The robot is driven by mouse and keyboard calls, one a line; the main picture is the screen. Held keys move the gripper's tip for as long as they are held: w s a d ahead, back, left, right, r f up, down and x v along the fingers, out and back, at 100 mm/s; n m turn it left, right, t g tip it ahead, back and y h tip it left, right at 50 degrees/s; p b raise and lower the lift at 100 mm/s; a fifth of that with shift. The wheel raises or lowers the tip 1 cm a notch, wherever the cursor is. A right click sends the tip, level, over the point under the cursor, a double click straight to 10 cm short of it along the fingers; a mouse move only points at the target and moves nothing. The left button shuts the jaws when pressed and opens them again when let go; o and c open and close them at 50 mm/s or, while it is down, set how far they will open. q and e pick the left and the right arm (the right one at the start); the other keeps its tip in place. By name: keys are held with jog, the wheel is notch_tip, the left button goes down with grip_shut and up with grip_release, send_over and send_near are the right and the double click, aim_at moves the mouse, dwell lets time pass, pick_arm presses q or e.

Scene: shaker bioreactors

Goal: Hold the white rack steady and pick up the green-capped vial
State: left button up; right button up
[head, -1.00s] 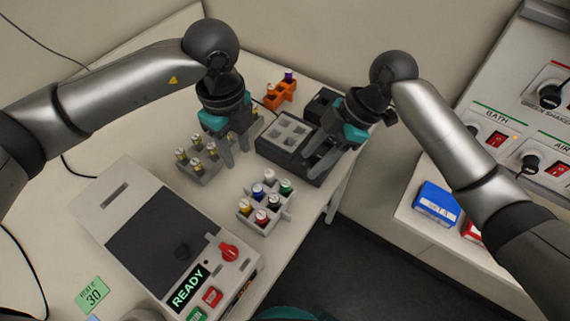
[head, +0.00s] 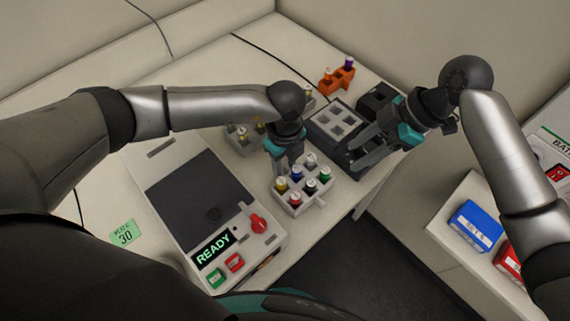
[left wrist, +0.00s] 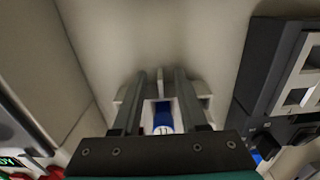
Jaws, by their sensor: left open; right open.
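The white rack (head: 292,210) stands on the table beside the device and holds several vials with coloured caps. The green-capped vial (head: 324,175) stands upright at its right side. My left gripper (head: 282,170) is open, pointing down at the rack's back-left edge near the blue-capped vial (head: 297,174). In the left wrist view, the blue cap (left wrist: 163,119) shows between the spread fingers (left wrist: 160,95), with white rack parts beyond; I cannot tell whether they touch the rack. My right gripper (head: 364,156) is open and empty, right of and behind the rack, apart from the green-capped vial.
The device with a READY display (head: 213,249) stands left of the rack. A grey block with square wells (head: 318,122) lies behind it, a second vial rack (head: 240,146) behind-left, an orange rack (head: 332,86) further back. The table edge is close on the right.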

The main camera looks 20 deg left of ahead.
pick_arm(q)
jog(key=shift+f, duration=0.4)
grip_shut()
dwell(0.4)
dwell(0.8)
